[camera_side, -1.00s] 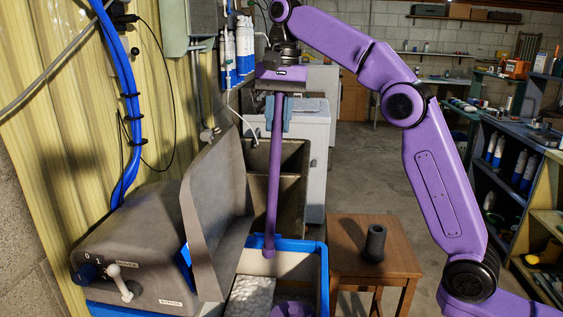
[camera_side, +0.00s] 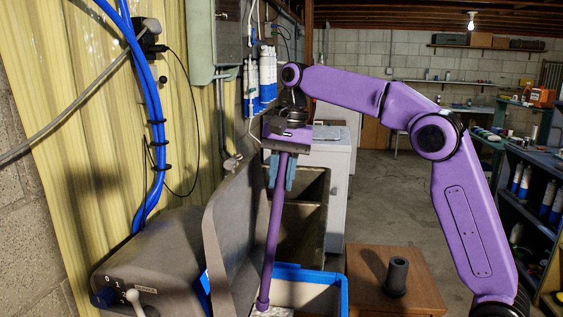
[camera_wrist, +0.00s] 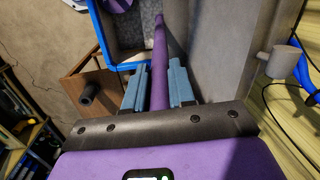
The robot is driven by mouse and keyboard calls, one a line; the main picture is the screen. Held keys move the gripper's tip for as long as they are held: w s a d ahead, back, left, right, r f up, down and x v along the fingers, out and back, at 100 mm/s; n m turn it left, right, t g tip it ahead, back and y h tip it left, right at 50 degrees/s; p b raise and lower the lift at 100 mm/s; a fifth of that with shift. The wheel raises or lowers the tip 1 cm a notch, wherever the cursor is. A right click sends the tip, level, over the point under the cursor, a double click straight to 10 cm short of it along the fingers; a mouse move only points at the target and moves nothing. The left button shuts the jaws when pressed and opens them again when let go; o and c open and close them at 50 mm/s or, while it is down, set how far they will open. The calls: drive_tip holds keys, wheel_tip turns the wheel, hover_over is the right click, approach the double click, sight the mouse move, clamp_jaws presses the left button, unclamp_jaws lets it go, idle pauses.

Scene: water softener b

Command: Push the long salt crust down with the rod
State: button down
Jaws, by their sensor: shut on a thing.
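My gripper (camera_side: 281,184) is shut on the upper part of a long purple rod (camera_side: 273,230). The rod hangs down, slightly tilted, into the blue-rimmed tank (camera_side: 310,276). In the side view its rounded lower tip is just above or at the white salt crust (camera_side: 274,312), which is mostly cut off by the bottom edge; I cannot tell whether they touch. In the wrist view the rod (camera_wrist: 159,60) runs between the two blue-grey fingers of my gripper (camera_wrist: 157,82) toward the tank (camera_wrist: 101,30), whose inside is dark. The crust is not clear there.
A grey raised lid (camera_side: 228,235) stands close left of the rod. The grey control housing (camera_side: 150,255) is farther left. A wooden stool (camera_side: 370,270) with a black cylinder (camera_side: 397,275) stands right of the tank. A purple round part (camera_wrist: 118,4) shows inside the tank.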

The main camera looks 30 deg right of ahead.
wheel_tip(320, 180, down, 11)
idle(0.6)
idle(0.4)
drive_tip(key=shift+f, duration=3.75)
